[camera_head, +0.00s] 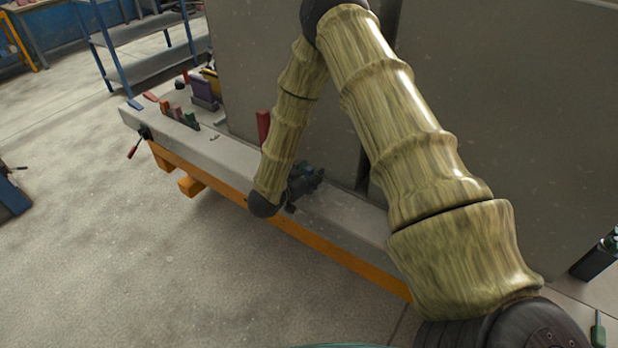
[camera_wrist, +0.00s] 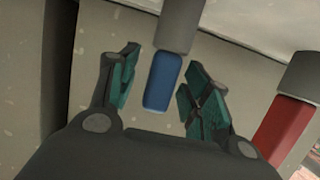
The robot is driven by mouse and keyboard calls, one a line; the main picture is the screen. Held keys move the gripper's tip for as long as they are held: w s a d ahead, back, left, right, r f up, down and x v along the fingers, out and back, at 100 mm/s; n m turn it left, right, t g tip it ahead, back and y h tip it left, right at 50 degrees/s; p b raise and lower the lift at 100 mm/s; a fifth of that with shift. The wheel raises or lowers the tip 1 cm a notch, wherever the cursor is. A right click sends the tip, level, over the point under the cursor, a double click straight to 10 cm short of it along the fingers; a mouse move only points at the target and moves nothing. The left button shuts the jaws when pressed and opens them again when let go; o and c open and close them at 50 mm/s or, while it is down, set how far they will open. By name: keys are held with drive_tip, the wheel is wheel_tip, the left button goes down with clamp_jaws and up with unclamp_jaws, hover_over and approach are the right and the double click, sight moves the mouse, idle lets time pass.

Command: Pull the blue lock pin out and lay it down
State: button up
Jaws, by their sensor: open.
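The blue lock pin (camera_wrist: 160,83) shows in the wrist view, with its upper end meeting a grey cylindrical piece (camera_wrist: 180,25). My gripper (camera_wrist: 157,88) is open, with one green-padded finger on each side of the blue pin. Gaps show between the pin and both fingers. In the head view my gripper (camera_head: 305,182) is low against the grey panel, above the bench ledge, and the blue pin is hidden there behind my arm and gripper.
A red pin (camera_wrist: 281,127) under another grey cylinder (camera_wrist: 301,75) stands to the right in the wrist view. A red piece (camera_head: 263,126) stands by the panel (camera_head: 290,50) in the head view. Several small coloured blocks lie on the left end of the ledge (camera_head: 225,160).

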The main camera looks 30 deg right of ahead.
clamp_jaws()
drive_tip(key=shift+r, duration=0.1)
drive_tip(key=shift+r+p, duration=2.35)
drive_tip(key=shift+r, duration=1.3)
drive_tip(key=shift+r, duration=0.15)
drive_tip(key=shift+r+p, duration=1.2)
drive_tip(key=shift+r, duration=0.65)
